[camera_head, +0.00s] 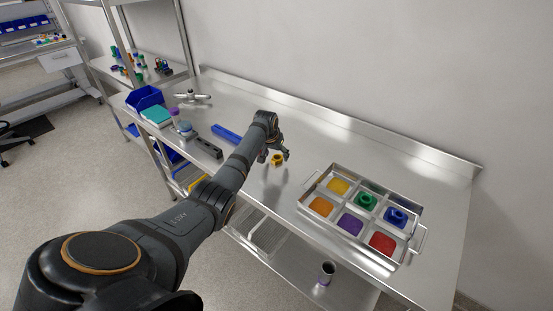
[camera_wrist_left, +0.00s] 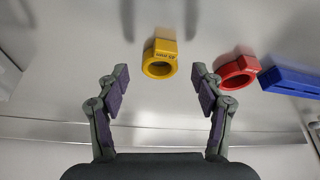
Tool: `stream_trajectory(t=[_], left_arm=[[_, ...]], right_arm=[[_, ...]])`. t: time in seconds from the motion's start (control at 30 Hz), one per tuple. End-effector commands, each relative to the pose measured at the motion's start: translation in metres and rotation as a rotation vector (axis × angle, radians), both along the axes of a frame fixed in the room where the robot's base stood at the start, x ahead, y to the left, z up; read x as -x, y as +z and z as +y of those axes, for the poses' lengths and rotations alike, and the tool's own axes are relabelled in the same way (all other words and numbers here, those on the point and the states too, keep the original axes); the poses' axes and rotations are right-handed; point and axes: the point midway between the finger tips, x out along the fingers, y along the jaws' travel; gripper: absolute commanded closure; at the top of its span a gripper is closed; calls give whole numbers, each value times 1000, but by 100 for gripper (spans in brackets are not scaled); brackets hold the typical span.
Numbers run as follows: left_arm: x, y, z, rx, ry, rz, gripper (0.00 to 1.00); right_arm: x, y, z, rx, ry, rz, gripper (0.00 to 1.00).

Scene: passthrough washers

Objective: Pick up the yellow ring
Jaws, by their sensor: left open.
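The yellow ring (camera_head: 277,159) lies on the metal table in the head view, beside my left gripper (camera_head: 274,157). In the left wrist view the yellow ring (camera_wrist_left: 160,58) has a block-like tab with printing on it. It appears ahead of the two spread fingers of my left gripper (camera_wrist_left: 162,85), roughly centred between them. The fingers are open and hold nothing. My right gripper is not in view.
A red ring (camera_wrist_left: 238,70) and a blue bar (camera_wrist_left: 292,80) lie right of the yellow ring in the wrist view. A metal tray (camera_head: 309,206) with coloured compartments stands to the right, holding a green and a blue piece. Blue bins (camera_head: 146,97) are at the left.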

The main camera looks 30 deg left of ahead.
Motion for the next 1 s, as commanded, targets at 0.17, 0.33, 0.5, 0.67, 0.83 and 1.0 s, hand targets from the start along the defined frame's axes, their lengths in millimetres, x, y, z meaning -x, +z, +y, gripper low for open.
stream_trajectory(t=[0.17,0.33,0.5,0.67,0.83,1.0], left_arm=[[-6,-14,1,-2,-1,-2,33],[-7,-15,1,-2,-1,-3,33],[-6,-15,1,-2,-1,-2,49],[-6,-15,1,-2,-1,-2,71],[-6,-15,1,-2,-1,-2,78],[-6,-14,1,-2,-1,-2,78]], right_arm=[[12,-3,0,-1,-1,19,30],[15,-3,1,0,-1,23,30],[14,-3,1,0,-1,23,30],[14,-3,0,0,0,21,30],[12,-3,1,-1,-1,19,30],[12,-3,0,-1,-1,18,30]])
